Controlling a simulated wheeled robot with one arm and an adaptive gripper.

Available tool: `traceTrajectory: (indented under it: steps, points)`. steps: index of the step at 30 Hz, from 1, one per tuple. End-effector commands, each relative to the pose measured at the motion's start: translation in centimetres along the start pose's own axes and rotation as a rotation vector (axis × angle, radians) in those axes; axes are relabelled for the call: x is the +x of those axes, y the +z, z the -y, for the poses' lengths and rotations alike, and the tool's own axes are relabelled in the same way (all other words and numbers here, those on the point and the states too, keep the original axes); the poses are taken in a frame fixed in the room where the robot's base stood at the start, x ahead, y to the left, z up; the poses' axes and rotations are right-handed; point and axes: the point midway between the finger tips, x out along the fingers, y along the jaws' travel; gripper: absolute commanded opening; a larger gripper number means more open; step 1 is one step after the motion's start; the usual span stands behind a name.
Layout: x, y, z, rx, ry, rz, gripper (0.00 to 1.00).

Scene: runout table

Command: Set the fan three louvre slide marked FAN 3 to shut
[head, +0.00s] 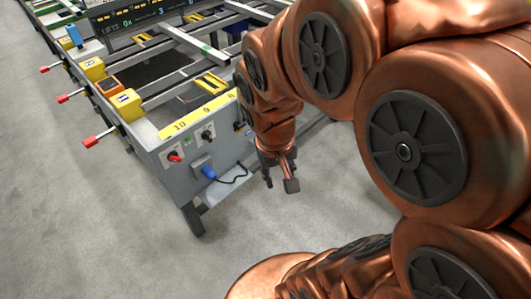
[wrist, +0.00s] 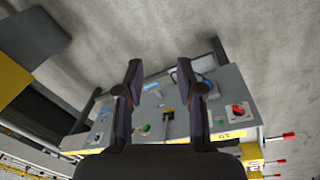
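No FAN 3 marking is readable in either view, so I cannot tell which part is the fan three louvre slide. Several red-ended handles (head: 90,141) stick out from the left side of the table, beside labelled yellow blocks (head: 127,104); some also show at the right edge of the wrist view (wrist: 288,136). My gripper (head: 280,181) hangs right of the table's grey end panel (head: 186,184), apart from the handles. In the wrist view my gripper (wrist: 162,92) has its two fingers spread with nothing between them; the panel lies beyond them.
The end panel carries a red rotary switch (head: 174,157), a black switch (head: 206,134) and a blue plug (head: 208,172) with a dark cable. A yellow number strip (head: 200,115) runs along its top edge. Bare concrete floor (head: 90,220) lies left and in front.

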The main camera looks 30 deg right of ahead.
Motion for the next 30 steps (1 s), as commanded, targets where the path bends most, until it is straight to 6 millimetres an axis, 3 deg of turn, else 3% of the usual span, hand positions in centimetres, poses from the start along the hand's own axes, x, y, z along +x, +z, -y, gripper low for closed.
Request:
traceTrajectory:
  steps: [1, 6, 15, 21, 30]
  points:
    - [1.9, -2.2, -0.9, 0.049, 0.021, -0.030, 0.37]
    - [5.5, -9.6, -4.0, 0.195, 0.067, -0.173, 0.37]
    - [12.6, -20.8, -9.5, 0.389, 0.068, -0.406, 0.37]
    - [18.0, -26.7, -12.4, 0.486, 0.001, -0.540, 0.37]
    - [27.0, -33.1, -14.5, 0.606, -0.206, -0.688, 0.37]
